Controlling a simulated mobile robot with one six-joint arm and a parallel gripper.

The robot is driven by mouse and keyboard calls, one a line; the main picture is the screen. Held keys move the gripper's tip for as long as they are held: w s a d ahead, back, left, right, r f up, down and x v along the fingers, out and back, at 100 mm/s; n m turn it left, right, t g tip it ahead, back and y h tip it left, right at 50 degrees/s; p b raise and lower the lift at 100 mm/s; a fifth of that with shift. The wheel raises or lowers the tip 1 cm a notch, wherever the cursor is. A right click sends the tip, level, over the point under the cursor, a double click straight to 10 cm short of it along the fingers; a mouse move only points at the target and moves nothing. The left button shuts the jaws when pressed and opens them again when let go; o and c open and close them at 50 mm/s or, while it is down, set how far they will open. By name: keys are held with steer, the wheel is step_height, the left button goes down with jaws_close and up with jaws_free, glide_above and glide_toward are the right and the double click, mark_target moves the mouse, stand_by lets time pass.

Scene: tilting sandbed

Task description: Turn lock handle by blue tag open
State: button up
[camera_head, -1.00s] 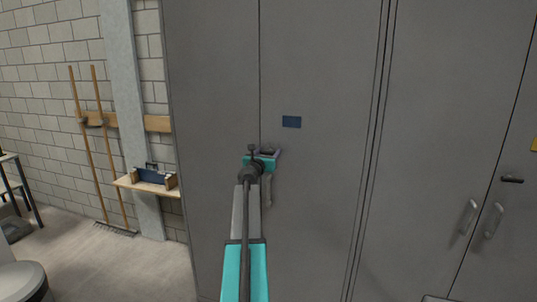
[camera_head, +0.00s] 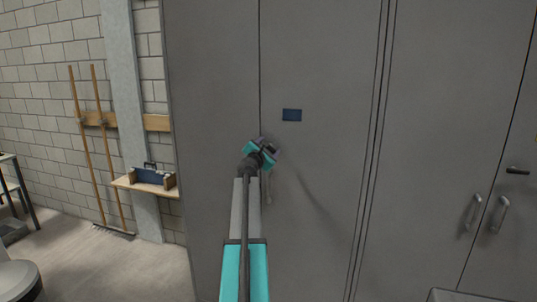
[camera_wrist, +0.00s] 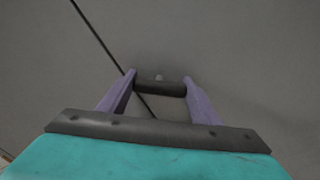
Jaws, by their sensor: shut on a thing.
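The blue tag (camera_head: 292,115) is a small dark blue plate on a grey cabinet door, above and right of my gripper. My gripper (camera_head: 268,148) is at the door near the seam, tilted in the head view. In the wrist view, its two purple fingers (camera_wrist: 160,92) are shut on the dark lock handle (camera_wrist: 162,88), a short bar lying between them. The handle lies level across the wrist picture, while the door seam runs aslant. In the head view the handle is mostly hidden by my gripper.
A grey pull handle (camera_head: 267,188) hangs on the door just below my gripper. The neighbouring cabinet at right has two pull handles (camera_head: 473,209) and a dark lock handle (camera_head: 517,171). A wall shelf (camera_head: 146,186) with a toolbox stands left.

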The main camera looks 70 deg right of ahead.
steer(key=m+b, duration=0.1)
steer(key=m, duration=0.1)
steer(key=m+b, duration=0.3)
steer(key=b, duration=0.1)
steer(key=shift+f+m, duration=0.35)
steer(key=shift+m, duration=0.05)
steer(key=m+b, duration=0.2)
steer(key=b, duration=0.1)
steer(key=shift+s, duration=0.1)
steer(key=shift+r+m+b, duration=0.15)
steer(key=shift+m+b, duration=0.9)
steer(key=shift+m, duration=0.35)
steer(key=o, duration=1)
steer(key=shift+a+r, duration=0.1)
steer(key=a, duration=0.9)
steer(key=a+b, duration=0.1)
steer(key=a, duration=0.3)
steer(key=shift+s+a, duration=0.3)
steer(key=shift+s, duration=0.1)
